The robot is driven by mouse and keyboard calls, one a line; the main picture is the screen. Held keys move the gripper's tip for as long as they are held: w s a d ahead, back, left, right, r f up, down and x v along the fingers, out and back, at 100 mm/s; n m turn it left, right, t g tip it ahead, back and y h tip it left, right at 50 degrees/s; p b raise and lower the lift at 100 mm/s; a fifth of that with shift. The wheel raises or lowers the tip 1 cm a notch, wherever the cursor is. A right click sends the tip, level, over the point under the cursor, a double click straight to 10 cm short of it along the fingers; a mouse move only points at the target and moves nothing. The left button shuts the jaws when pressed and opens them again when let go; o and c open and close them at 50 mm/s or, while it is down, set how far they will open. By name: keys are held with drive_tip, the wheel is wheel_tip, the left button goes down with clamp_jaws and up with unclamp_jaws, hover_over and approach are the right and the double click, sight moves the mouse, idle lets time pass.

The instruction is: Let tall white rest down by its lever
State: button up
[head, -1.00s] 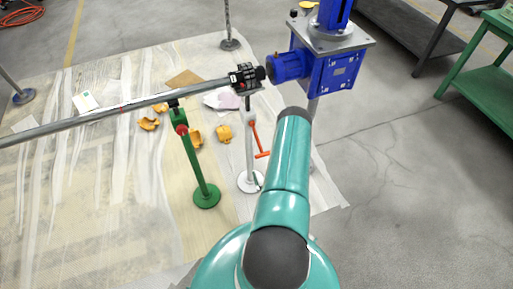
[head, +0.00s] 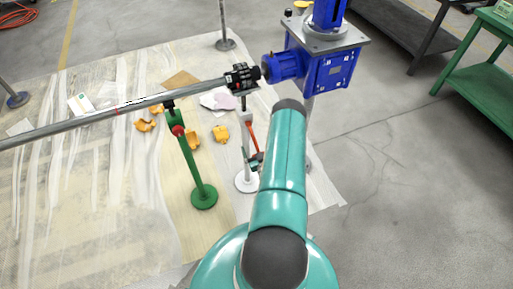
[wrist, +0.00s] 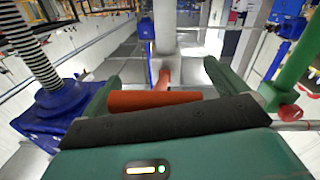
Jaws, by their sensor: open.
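The tall white rest (head: 246,155) stands upright on a round white base, beside the green rest. Its orange lever (head: 253,137) hangs on its right side. In the wrist view the lever's orange crossbar (wrist: 150,100) lies between my open fingers, with the white post (wrist: 165,35) just beyond. My gripper (head: 256,162) is open at the lever's lower end; it also shows in the wrist view (wrist: 160,74). The fingers are not closed on the bar. My arm partly hides the lever's lower end in the head view.
A green rest (head: 195,165) with a red knob stands to the left. A long grey shaft (head: 120,109) runs across above to a black coupling and a blue gearbox (head: 325,70). Orange pieces (head: 221,133) lie on the sheeted floor. Open floor lies to the right.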

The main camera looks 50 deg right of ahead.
sight(256, 144)
drive_tip(key=shift+c, duration=0.4)
